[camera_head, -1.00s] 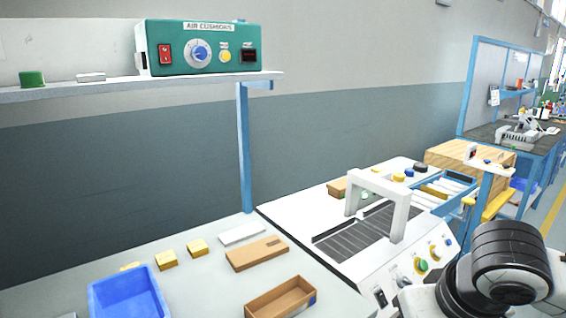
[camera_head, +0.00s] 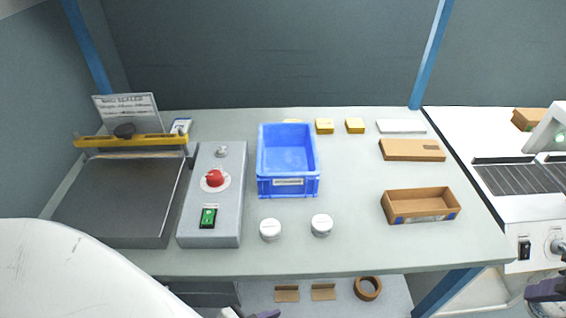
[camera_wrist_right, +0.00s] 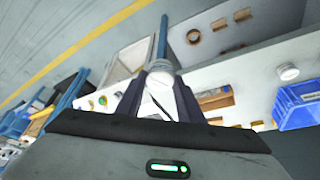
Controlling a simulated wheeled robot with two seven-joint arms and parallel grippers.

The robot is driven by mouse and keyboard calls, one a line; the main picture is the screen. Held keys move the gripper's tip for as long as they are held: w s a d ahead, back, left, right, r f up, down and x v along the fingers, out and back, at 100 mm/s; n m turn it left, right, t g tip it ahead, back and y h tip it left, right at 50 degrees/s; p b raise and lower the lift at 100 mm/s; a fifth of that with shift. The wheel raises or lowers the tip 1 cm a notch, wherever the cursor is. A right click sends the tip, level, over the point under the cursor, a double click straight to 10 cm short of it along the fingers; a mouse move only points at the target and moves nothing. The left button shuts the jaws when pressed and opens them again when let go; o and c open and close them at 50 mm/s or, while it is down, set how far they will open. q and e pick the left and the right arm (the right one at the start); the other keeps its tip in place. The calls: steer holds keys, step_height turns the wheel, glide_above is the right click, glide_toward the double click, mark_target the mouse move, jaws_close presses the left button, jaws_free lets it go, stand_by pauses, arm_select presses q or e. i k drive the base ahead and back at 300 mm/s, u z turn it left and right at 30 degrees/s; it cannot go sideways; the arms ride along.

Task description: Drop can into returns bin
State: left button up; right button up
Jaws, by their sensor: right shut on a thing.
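A blue bin (camera_head: 288,188) with a white label on its front stands mid-bench; the label is too small to read. It looks empty. It also shows at the right edge of the right wrist view (camera_wrist_right: 300,107). My right gripper (camera_wrist_right: 160,82) is shut on a white can (camera_wrist_right: 161,72), held off to the bin's right. In the head view only part of this gripper (camera_head: 548,290) shows at the lower right. Two white-lidded cans (camera_head: 270,229) (camera_head: 321,225) stand in front of the bin. My left gripper (camera_head: 250,314) barely shows at the bottom edge; its jaws are unclear.
A sealer (camera_head: 115,200) and grey control box (camera_head: 212,195) stand left of the bin. An open cardboard box (camera_head: 420,207), flat carton (camera_head: 412,150) and yellow blocks (camera_head: 325,126) lie right and behind. A low shelf below holds a tape roll (camera_head: 368,288). Bench between bin and open box is clear.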

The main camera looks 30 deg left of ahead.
mark_target(287, 158)
steer(key=z, duration=1.55)
steer(key=i, duration=0.6)
steer(key=u, duration=4.05)
steer(key=i, duration=0.5)
steer(key=u, duration=0.05)
